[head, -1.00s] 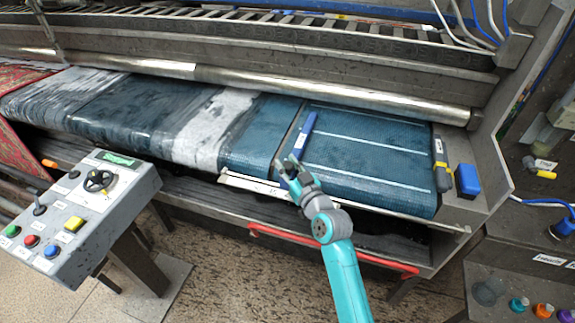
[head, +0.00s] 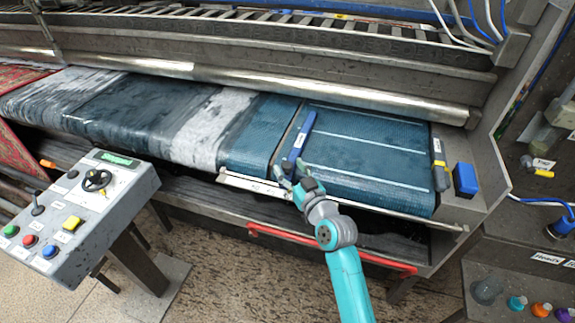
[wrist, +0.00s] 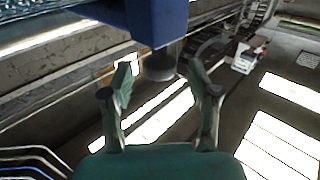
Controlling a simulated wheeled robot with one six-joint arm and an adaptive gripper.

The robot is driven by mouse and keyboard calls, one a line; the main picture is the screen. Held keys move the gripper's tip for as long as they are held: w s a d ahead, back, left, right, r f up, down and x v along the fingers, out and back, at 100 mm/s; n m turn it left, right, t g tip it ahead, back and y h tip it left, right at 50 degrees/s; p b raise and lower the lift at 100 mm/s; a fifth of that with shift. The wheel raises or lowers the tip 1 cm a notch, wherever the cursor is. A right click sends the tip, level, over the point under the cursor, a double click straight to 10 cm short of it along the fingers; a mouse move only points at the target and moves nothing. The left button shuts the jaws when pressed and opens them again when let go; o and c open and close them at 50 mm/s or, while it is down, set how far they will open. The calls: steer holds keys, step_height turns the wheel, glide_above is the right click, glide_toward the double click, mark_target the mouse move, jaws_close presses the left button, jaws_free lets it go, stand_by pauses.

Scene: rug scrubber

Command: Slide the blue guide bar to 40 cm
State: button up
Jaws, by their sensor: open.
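The blue guide bar (head: 302,136) lies across the dark blue belt (head: 370,155), slanting from the back roller side to the front rail. A pale scale strip (head: 245,183) runs along the front edge near its front end; its figures are too small to read. My gripper (head: 293,172) is at the bar's front end, open. In the wrist view, the bar's blue end (wrist: 158,18) is at the top, with a dark round knob (wrist: 160,64) below it. The knob shows between my spread fingers (wrist: 161,88), with gaps on both sides.
A grey control box (head: 80,205) with buttons and a wheel stands front left. A red rail (head: 330,250) runs below the belt's front. A black and yellow tool (head: 439,165) and a blue block (head: 465,180) sit at the right. The belt right of the bar is clear.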

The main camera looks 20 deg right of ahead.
steer(key=s+d, duration=0.1)
steer(key=s, duration=0.9)
steer(key=shift+d, duration=0.25)
steer(key=s+f+m+g+h, duration=0.15)
steer(key=s+f, duration=0.35)
steer(key=s, duration=0.6)
steer(key=s+f+m+h, duration=0.15)
steer(key=s+f, duration=0.35)
steer(key=s, duration=0.6)
steer(key=s+a+r, duration=0.1)
steer(key=s+r, duration=0.1)
steer(key=s, duration=0.8)
steer(key=s+a+r+n+g, duration=0.1)
steer(key=s+r, duration=0.1)
steer(key=s, duration=0.8)
steer(key=shift+r, duration=0.15)
steer(key=shift+g, duration=0.25)
steer(key=shift+c, duration=0.3)
